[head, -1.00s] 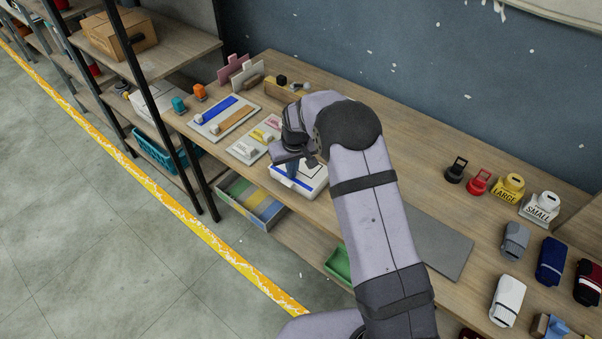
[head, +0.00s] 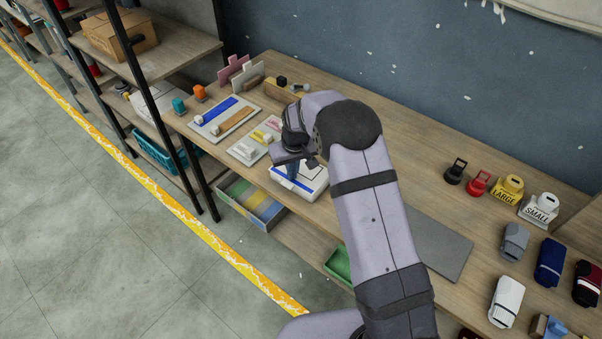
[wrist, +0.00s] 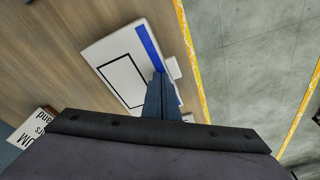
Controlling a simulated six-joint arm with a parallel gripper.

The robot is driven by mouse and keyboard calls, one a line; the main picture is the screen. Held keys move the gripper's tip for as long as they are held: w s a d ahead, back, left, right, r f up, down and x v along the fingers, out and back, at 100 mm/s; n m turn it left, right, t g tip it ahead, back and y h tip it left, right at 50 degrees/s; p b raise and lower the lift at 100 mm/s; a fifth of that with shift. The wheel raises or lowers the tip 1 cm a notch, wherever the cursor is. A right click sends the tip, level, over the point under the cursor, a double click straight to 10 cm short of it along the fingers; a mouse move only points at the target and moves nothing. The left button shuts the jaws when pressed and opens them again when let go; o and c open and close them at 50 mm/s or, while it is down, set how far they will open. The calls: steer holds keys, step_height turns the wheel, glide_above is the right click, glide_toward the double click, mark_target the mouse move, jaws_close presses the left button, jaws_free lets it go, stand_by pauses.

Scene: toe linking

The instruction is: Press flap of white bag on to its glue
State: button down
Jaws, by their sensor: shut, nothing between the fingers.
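The white bag (head: 312,181) lies flat on the bench beneath my gripper. In the wrist view the white bag (wrist: 112,50) shows a black rectangle outline and a blue strip (wrist: 149,45) along its edge, with a small white tab (wrist: 173,68) beside it. My gripper (head: 292,175) is shut and empty, pointing down at the strip side of the bag. In the wrist view its fingertips (wrist: 159,76) overlap the blue strip and hide part of it. I cannot tell whether they touch it.
A board with blue and brown strips (head: 228,115) and small cards (head: 248,150) lie left of the bag. A grey mat (head: 440,245) lies to the right, with colored stamps and rolled items beyond. An open compartment tray (head: 250,203) sits below the bench edge.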

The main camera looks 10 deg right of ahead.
step_height(320, 180, up, 8)
steer(key=p, duration=0.4)
steer(key=shift+w+f, duration=0.15)
steer(key=shift+f, duration=0.1)
stand_by(0.5)
steer(key=s+d+f+m+g, duration=0.1)
steer(key=s+d+f+g, duration=0.15)
steer(key=s, duration=0.75)
steer(key=s+d+f+g, duration=0.1)
steer(key=s+f+g, duration=0.15)
steer(key=s, duration=0.65)
steer(key=s+d+r+m+b, duration=0.1)
steer(key=s+d+r, duration=0.15)
steer(key=s, duration=0.55)
steer(key=s+d+r+b, duration=0.1)
steer(key=s+d+r, duration=0.15)
steer(key=s, duration=0.45)
steer(key=shift+w+d+r+m+t+h+b, duration=0.15)
steer(key=shift+w+d+r+t+b, duration=0.2)
steer(key=shift+r, duration=0.35)
steer(key=shift+w+d+r+m+t+h, duration=0.1)
steer(key=shift+w+r+m+t, duration=0.15)
steer(key=shift+r+t, duration=0.4)
steer(key=shift+w+d+r+m+t+h+b, duration=0.1)
steer(key=shift+w+d+r+t+b, duration=0.25)
steer(key=shift+r, duration=0.4)
steer(key=shift+a, duration=0.15)
